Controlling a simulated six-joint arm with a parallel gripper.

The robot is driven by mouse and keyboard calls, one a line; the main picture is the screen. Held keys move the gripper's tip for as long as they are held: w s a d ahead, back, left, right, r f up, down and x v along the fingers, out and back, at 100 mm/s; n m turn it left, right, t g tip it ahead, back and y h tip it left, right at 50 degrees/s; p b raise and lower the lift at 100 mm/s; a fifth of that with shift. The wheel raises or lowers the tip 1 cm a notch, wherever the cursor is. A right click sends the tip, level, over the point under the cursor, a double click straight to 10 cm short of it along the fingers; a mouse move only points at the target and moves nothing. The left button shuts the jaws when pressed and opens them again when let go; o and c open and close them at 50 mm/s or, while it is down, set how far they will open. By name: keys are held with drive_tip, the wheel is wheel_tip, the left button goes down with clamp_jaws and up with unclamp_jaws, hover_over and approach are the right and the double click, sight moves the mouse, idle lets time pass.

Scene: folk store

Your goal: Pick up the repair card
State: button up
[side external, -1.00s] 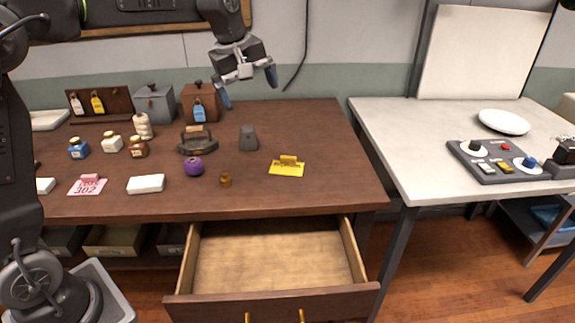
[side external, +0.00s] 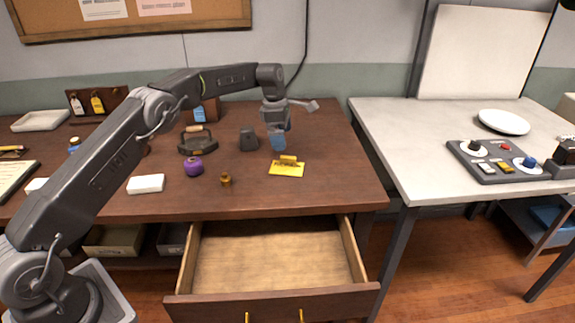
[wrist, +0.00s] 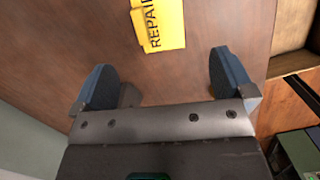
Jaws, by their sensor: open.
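The repair card (side external: 287,170) is a yellow card with a raised yellow clip-like part on its back edge. It lies on the right part of the brown wooden table, behind the open drawer. In the wrist view the card (wrist: 163,22) shows at the top with "REPAI" readable, its upper part cut off by the frame. My gripper (side external: 278,143) points down, just behind the card and seemingly above the table. In the wrist view my gripper (wrist: 163,75) has its two blue fingers wide apart, with only bare wood between them; the card is ahead of the tips.
A grey weight (side external: 249,139) stands just left of my gripper. A purple ball (side external: 193,167), a small brass piece (side external: 226,180) and a dark iron (side external: 198,141) are farther left. The empty drawer (side external: 275,258) is pulled out in front. Clear table lies right of the card.

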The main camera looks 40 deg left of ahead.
sight(287, 168)
drive_tip(key=f, duration=0.6)
drive_tip(key=d+f, duration=0.1)
drive_tip(key=f, duration=0.2)
drive_tip(key=shift+w+f, duration=0.35)
drive_tip(key=shift+c, duration=0.4)
drive_tip(key=c, duration=0.8)
drive_tip(key=shift+r, duration=0.1)
drive_tip(key=shift+c, duration=0.2)
